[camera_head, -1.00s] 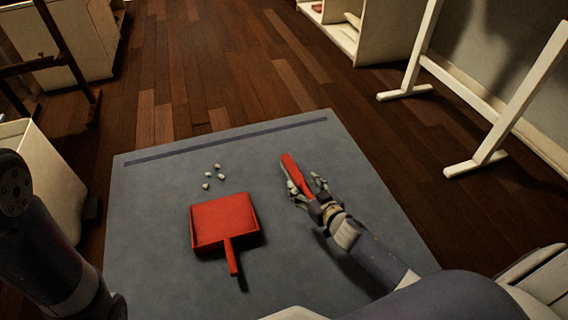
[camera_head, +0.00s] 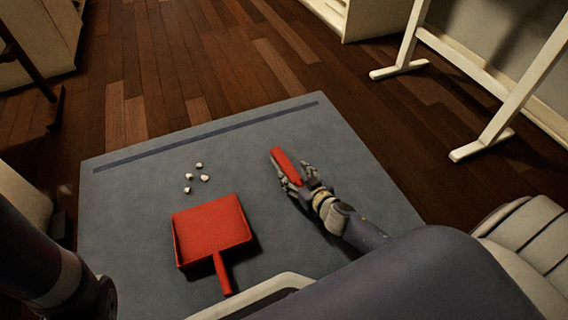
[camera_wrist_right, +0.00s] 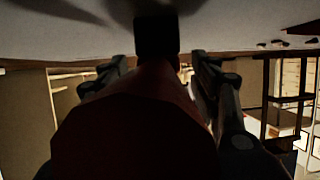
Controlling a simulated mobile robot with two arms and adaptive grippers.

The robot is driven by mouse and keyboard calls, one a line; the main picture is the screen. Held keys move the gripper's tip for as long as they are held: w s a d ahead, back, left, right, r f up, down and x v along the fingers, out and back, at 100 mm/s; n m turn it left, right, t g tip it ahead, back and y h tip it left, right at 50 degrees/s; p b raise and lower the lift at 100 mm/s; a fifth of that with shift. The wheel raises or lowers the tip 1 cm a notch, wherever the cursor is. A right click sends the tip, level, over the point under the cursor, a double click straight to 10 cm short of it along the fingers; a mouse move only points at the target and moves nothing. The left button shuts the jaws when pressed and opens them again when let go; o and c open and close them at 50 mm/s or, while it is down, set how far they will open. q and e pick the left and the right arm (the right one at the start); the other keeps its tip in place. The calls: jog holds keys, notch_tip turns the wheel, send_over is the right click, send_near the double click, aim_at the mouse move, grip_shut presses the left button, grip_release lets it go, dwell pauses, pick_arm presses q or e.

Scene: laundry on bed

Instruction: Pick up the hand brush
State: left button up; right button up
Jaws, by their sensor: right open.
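The red hand brush (camera_head: 285,164) is on the right part of the grey mat (camera_head: 140,215). My right gripper (camera_head: 298,177) is at the brush's near end, with its fingers on both sides of it. In the right wrist view the red brush (camera_wrist_right: 140,125) fills the middle, between the two dark fingers of the right gripper (camera_wrist_right: 155,80). The fingers are open; whether they touch the brush I cannot tell. The brush's near end is partly hidden by the gripper in the head view. My left gripper is not in view.
A red dustpan (camera_head: 212,232) lies on the mat left of the brush, its handle toward me. Several pale crumbs (camera_head: 196,177) lie behind it. A white stand (camera_head: 480,95) is on the wooden floor at right. The mat's far part is clear.

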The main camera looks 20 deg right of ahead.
jog(key=shift+w, duration=0.25)
jog(key=c, duration=1.2)
jog(key=shift+r, duration=0.15)
